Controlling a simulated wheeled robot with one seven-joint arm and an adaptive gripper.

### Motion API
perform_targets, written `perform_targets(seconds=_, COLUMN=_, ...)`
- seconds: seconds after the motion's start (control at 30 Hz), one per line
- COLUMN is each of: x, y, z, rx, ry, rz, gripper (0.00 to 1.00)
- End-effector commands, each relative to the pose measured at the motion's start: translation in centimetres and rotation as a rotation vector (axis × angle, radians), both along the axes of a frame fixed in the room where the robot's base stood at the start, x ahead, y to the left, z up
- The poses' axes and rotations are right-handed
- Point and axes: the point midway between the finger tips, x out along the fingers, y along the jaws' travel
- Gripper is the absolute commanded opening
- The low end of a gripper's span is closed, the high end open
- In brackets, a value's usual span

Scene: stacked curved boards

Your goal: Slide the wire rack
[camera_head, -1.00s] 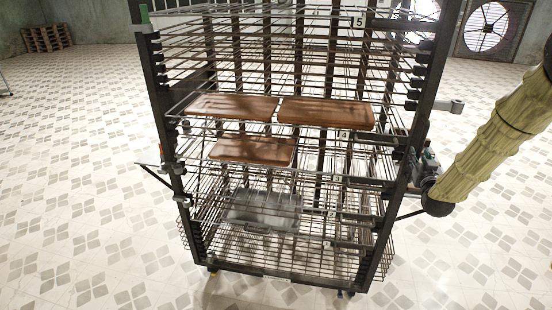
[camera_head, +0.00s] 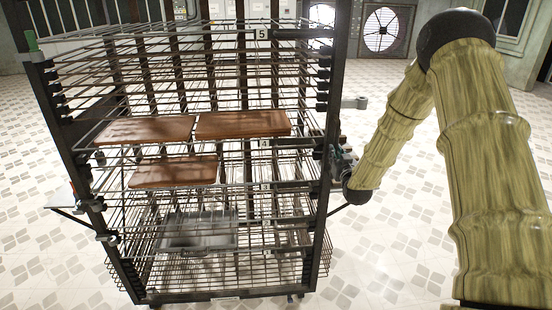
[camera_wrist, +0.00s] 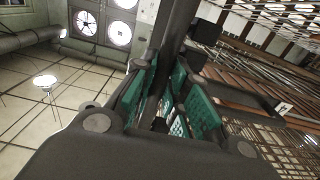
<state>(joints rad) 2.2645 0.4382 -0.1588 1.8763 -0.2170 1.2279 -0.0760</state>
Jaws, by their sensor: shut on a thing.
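The tall dark wire rack (camera_head: 62,130) stands upright on the tiled floor, left of centre in the head view, with many wire shelves. Several reddish-brown curved boards (camera_head: 243,123) lie on its middle shelves. My gripper (camera_head: 341,160) is at the rack's right front post, about mid-height. In the wrist view, my gripper (camera_wrist: 166,100) has its teal-padded fingers on either side of the dark post (camera_wrist: 177,40) and is shut on it. The exact contact is partly hidden by the fingers.
A grey metal bin (camera_head: 197,232) sits low inside the rack. Large wall fans (camera_head: 381,30) are at the back right. Patterned tile floor (camera_head: 400,245) is open to the right of the rack, and more bare floor shows on the left.

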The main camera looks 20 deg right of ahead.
Motion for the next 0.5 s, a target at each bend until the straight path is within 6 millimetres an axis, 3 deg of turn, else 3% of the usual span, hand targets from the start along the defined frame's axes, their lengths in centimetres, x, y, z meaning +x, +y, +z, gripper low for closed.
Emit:
perform_targets(seconds=0.37, x=0.02, y=-0.1, z=-0.02, rx=0.0, ry=0.0, rz=-0.001, gripper=0.0)
perform_targets(seconds=0.5, x=0.88, y=-0.3, z=-0.11, rx=-0.001, ry=-0.002, rz=-0.001, gripper=0.0)
